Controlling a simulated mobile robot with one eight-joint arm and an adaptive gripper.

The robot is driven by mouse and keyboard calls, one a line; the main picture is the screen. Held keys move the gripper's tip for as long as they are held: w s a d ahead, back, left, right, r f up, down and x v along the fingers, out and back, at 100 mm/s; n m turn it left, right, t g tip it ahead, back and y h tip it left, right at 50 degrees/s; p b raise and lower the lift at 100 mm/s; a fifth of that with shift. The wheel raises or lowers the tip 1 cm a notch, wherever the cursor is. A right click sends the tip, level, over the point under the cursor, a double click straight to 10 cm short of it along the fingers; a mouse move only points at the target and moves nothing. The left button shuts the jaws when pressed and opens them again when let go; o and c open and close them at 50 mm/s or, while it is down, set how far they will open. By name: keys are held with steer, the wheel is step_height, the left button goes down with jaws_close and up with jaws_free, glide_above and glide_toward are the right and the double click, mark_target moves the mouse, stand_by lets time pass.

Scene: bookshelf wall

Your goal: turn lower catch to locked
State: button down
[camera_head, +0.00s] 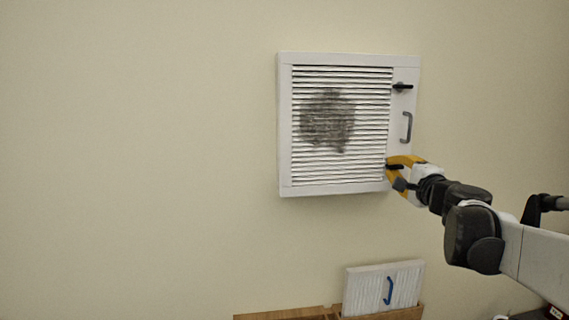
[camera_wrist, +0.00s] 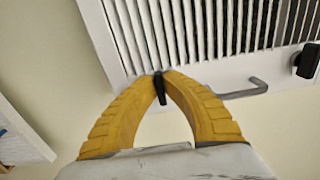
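The lower catch is a small black lever (camera_head: 395,166) near the lower right corner of the white louvred vent cover (camera_head: 285,130). In the wrist view the lower catch (camera_wrist: 161,92) lies between my fingertips, roughly along the slats. My gripper (camera_head: 390,171) has yellow fingers that come together at the tips around the lever; they also show in the wrist view (camera_wrist: 163,76). The fingers seem to touch it on both sides. The upper catch (camera_head: 402,87), also black, lies about level, along the slats, and shows in the wrist view (camera_wrist: 307,61).
A grey-blue handle (camera_head: 407,127) stands out from the cover between the two catches. A dark dirt patch (camera_head: 328,121) marks the slats. The wall to the left is clear.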

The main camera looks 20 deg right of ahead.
stand_by(0.3)
steer(key=c, duration=1.5)
jaws_free()
steer(key=shift+c, duration=0.2)
steer(key=v, duration=0.7)
steer(key=shift+s, duration=0.2)
